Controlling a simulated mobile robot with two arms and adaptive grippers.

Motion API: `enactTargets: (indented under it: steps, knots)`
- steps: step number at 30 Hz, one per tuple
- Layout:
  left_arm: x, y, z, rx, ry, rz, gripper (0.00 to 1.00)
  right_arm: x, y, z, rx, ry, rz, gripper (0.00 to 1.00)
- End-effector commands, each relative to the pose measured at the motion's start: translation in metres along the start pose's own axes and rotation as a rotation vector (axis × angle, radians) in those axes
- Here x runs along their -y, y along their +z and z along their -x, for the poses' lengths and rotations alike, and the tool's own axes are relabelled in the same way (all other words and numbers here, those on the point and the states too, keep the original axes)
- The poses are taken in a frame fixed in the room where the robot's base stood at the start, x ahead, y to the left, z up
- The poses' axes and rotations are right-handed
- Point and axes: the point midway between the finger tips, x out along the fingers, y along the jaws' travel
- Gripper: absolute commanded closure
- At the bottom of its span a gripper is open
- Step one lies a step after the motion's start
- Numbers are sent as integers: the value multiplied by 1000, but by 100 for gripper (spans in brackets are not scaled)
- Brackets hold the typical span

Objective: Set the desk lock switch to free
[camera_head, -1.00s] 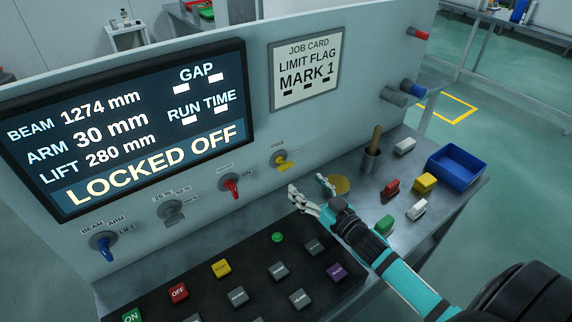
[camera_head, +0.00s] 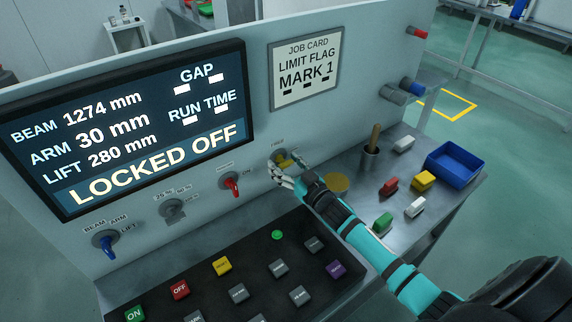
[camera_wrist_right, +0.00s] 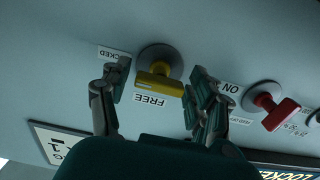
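The desk lock switch is a yellow handle on a round grey base, set in the upright panel; in the right wrist view the yellow handle (camera_wrist_right: 158,82) is clear, and in the head view (camera_head: 283,160) it is partly covered by my fingers. In the upside-down wrist view, a FREE label (camera_wrist_right: 152,99) lies beside the handle and a partly hidden LOCKED label (camera_wrist_right: 114,54) lies to its left. My right gripper (camera_head: 285,167) is open, one finger on each side of the handle, with gaps visible. The display (camera_head: 130,120) reads LOCKED OFF. My left gripper is not in view.
A red switch (camera_head: 231,184) stands left of the yellow one. A black key panel (camera_head: 240,275) lies below. Right on the desk are a holder with a wooden handle (camera_head: 373,150), small coloured blocks (camera_head: 423,181) and a blue tray (camera_head: 455,165).

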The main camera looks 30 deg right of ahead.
Motion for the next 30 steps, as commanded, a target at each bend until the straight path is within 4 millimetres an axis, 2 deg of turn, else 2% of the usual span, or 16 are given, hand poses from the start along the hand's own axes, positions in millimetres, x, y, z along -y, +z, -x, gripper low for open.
enactTargets:
  steps: [1, 10, 20, 30]
  knots:
    - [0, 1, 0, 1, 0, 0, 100, 0, 0, 0, 0, 0, 0, 48]
    - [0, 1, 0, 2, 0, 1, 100, 0, 0, 0, 0, 0, 0, 87]
    - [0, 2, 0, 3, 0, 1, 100, 0, 0, 0, 0, 0, 47, 88]
    - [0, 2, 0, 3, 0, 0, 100, 0, 0, 0, 0, 0, 280, 88]
